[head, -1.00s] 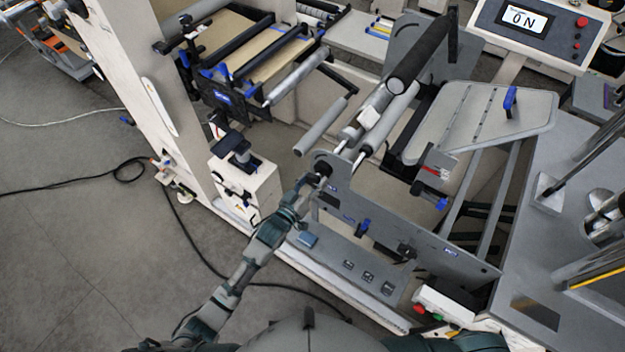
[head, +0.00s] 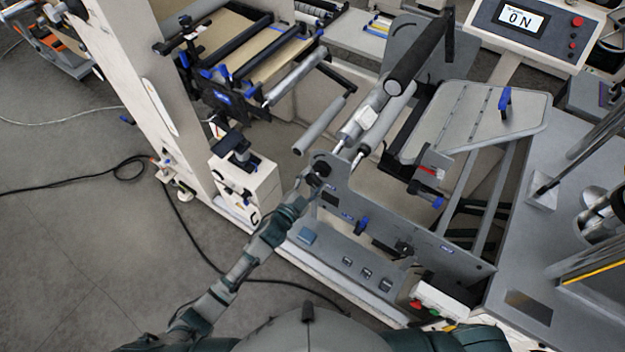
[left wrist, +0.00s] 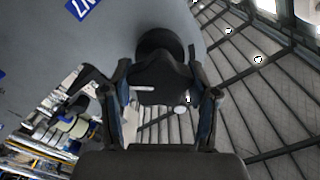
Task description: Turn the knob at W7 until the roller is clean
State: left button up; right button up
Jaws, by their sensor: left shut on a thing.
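A black round knob (head: 321,168) sits on the outer face of the grey side plate (head: 375,215). I cannot tell how clean the roller is. My right gripper is not in view.
A slotted grey table (head: 475,115) with a blue clamp lies right of the rollers. A white machine post (head: 150,100) stands to the left. Black cable (head: 185,225) runs over the floor.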

pick_arm(q)
jog(key=o, duration=1)
jog(key=shift+f, duration=0.2)
jog(key=shift+o, duration=0.9)
jog(key=shift+w, duration=0.2)
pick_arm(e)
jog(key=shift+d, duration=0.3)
pick_arm(q)
jog(key=shift+d, duration=0.1)
jog(key=shift+s+r, duration=0.1)
jog(key=shift+s, duration=0.2)
jog(key=p+v, duration=0.3)
jog(key=v, duration=0.3)
jog(key=shift+a+r, duration=0.1)
jog(key=shift+a, duration=0.2)
jog(key=shift+s+a, duration=0.1)
jog(key=shift+s, duration=0.1)
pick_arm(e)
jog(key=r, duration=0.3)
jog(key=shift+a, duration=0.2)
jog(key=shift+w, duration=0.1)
